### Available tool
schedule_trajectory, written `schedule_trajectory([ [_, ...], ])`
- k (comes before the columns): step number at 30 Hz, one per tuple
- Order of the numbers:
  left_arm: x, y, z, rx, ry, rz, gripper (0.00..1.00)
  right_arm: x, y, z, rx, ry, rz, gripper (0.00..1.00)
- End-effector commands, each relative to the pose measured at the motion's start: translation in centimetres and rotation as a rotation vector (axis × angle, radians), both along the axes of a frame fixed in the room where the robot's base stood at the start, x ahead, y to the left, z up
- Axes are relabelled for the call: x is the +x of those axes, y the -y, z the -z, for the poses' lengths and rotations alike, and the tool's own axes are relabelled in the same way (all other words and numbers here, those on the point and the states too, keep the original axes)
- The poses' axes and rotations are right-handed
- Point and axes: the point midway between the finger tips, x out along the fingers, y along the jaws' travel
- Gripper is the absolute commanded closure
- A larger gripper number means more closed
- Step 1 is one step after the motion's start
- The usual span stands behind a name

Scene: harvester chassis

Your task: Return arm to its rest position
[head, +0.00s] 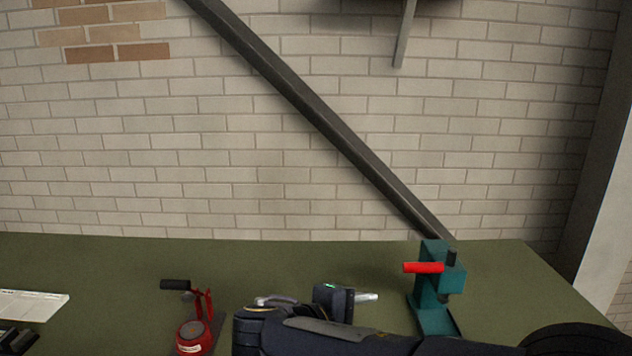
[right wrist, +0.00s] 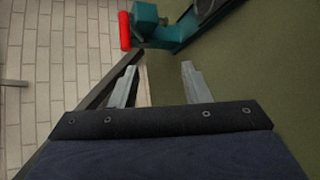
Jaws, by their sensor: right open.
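My right arm reaches in from the lower right in the head view. My right gripper (head: 366,297) is above the green table (head: 110,262), left of a teal press-like tool (head: 432,290) with a red handle. In the right wrist view the two fingers of my right gripper (right wrist: 160,85) stand apart with nothing between them. The teal tool (right wrist: 180,30) shows beyond the fingertips there, apart from them. My left gripper is not in view.
A red tool with a black handle (head: 194,335) stands left of my arm. A white sheet or box (head: 30,305) lies at the far left edge. A brick wall (head: 200,150) with a dark diagonal beam (head: 310,105) rises behind the table. The table's back middle is clear.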

Motion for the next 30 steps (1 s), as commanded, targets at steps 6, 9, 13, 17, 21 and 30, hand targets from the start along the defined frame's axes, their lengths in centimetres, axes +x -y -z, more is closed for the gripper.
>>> schedule_trajectory([
  [6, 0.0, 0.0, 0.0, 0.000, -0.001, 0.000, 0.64, -1.2, 4.7, 2.0, 0.150, -0.102, 0.079, 0.58],
  [9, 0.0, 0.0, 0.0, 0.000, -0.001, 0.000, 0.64, -2.4, 7.2, 3.3, 0.253, -0.157, 0.125, 0.58],
  [13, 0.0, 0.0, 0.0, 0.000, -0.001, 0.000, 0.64, -4.7, 10.4, 5.1, 0.420, -0.225, 0.199, 0.58],
  [17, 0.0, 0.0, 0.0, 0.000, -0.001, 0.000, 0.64, -8.4, 13.5, 7.2, 0.656, -0.281, 0.293, 0.58],
  [21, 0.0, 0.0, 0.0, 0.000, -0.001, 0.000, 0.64, -14.2, 15.4, 9.3, 1.013, -0.280, 0.428, 0.58],
  [30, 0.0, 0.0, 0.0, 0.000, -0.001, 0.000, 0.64, -21.6, 13.7, 10.6, 1.613, -0.024, 0.636, 0.58],
])
